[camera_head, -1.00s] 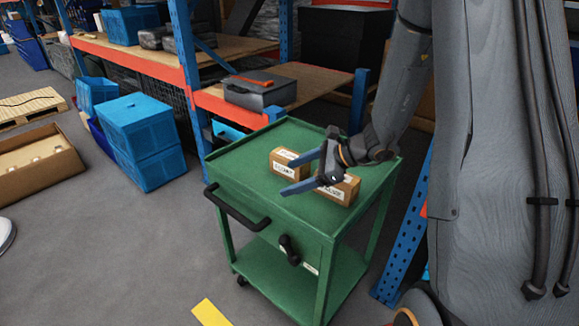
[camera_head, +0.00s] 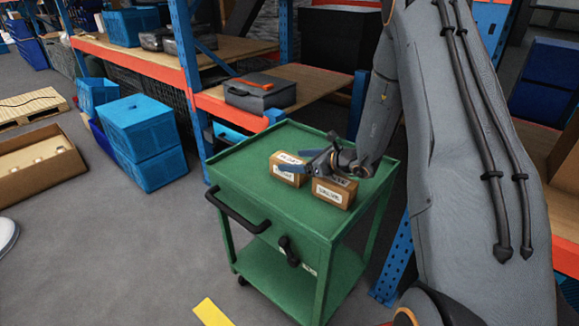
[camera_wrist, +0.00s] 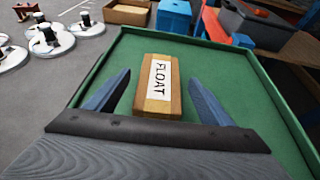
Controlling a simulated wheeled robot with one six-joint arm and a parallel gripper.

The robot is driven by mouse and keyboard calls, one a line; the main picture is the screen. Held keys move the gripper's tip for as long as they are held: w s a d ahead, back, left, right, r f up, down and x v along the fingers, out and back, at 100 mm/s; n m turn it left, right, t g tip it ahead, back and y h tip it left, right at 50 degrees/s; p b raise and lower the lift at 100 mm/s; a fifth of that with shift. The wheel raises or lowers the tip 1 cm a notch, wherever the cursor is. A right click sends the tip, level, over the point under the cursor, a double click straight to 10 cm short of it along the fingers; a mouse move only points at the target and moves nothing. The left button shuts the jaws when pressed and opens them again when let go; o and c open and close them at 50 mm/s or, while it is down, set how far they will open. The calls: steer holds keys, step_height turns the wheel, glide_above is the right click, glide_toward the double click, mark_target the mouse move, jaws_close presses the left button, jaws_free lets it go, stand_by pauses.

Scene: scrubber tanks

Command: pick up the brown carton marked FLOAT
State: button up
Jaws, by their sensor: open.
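The brown carton marked FLOAT (camera_wrist: 158,85) lies on the green cart's top in the wrist view, its white label facing up. In the head view it appears to be the left carton (camera_head: 286,178), partly hidden by my gripper (camera_head: 294,160). My gripper is open. In the wrist view its two blue fingers (camera_wrist: 159,78) lie on either side of the carton, with green surface showing between each finger and the carton. I cannot tell how far down the fingers reach.
A second brown carton (camera_head: 333,193) with a white label stands close by on the green cart (camera_head: 245,195), below my wrist. The cart top has a raised rim. A grey toolbox (camera_head: 260,93) lies on the shelf behind. Blue crates (camera_head: 143,140) stand on the floor at left.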

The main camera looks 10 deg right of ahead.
steer(key=shift+w+a+f, duration=0.25)
steer(key=shift+w+a, duration=0.15)
steer(key=c, duration=1.3)
steer(key=shift+c, duration=0.2)
steer(key=shift+r, duration=0.1)
